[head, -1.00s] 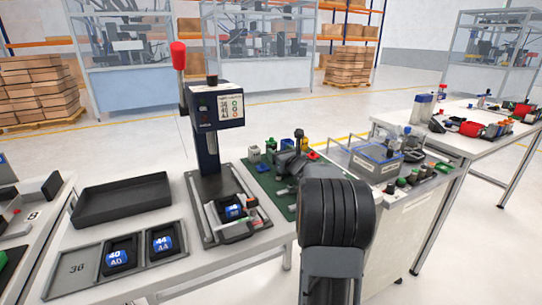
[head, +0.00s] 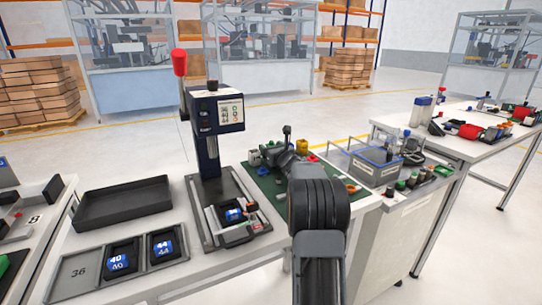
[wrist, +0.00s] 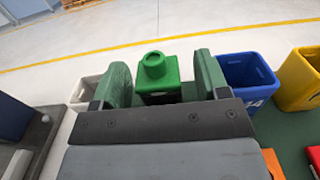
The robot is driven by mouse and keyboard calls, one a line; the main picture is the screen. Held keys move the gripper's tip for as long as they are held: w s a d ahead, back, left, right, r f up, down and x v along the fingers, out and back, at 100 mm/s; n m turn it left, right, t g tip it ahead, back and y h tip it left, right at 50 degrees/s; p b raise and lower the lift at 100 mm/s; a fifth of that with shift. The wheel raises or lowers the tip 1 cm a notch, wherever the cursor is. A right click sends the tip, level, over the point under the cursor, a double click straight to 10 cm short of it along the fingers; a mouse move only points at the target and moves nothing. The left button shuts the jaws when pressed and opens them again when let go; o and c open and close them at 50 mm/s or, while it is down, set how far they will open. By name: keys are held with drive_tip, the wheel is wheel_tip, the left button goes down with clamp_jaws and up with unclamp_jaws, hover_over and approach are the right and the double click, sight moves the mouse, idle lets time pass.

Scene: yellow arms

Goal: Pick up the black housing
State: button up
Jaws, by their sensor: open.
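Two black housings with blue labels sit in the grey tray (head: 58,291) at the front left: the one marked 40 (head: 119,262) and the one marked 44 (head: 165,244). Another black housing with a blue label (head: 234,215) lies in the fixture under the press (head: 212,120). My gripper (wrist: 160,66) is open, with its two green fingers apart and nothing held. It is over the green mat, right of the press and away from all the housings. In the head view my arm partly hides the gripper.
The tray slot marked 36 (head: 80,272) is empty. An empty black tray (head: 122,204) lies behind it. A blue bin (wrist: 246,80) and a yellow bin (wrist: 300,78) stand right of the fingers, a whitish bin (wrist: 88,92) left. The press lever has a red knob (head: 179,62).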

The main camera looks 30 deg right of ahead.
drive_tip(key=shift+c, duration=0.3)
drive_tip(key=c, duration=0.9)
drive_tip(key=shift+c, duration=0.2)
drive_tip(key=shift+r, duration=0.1)
